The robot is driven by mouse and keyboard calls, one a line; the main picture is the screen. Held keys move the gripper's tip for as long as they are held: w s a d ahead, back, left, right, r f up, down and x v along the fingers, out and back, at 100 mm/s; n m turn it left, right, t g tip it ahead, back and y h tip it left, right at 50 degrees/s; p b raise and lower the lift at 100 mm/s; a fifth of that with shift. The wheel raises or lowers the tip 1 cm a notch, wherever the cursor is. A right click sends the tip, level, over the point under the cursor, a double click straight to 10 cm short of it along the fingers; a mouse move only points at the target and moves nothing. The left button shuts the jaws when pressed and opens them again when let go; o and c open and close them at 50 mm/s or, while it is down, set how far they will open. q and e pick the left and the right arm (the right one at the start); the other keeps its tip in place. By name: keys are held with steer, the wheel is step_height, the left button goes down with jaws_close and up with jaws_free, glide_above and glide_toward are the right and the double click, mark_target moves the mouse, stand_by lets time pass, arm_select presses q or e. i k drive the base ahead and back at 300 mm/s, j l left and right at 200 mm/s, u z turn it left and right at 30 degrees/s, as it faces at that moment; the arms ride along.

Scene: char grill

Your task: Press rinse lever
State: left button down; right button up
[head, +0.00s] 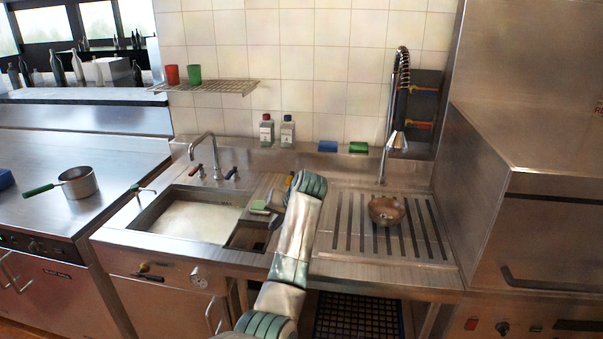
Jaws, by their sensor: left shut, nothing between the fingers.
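A pre-rinse spray head (396,141) hangs from a coiled hose (400,75) above the right drainboard. A thin metal part (383,165) stands just below it, and I cannot tell whether this is the rinse lever. A small metal lever-like fitting (143,189) stands at the sink's left edge. My left arm rises from the bottom centre and bends over the counter right of the basin. My left gripper (266,208) is small and partly hidden near the basin's right edge, shut and empty, apart from the spray head. My right gripper is out of view.
The sink basin (157,212) has a two-handle faucet (207,150) behind it. A brown bowl (386,210) sits on the ribbed drainboard (340,255). Two bottles (287,131) and blue and green sponges (358,147) line the back ledge. A steel machine (530,150) bounds the right side.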

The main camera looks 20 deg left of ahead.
mark_target(289, 180)
steer(key=i, duration=1.15)
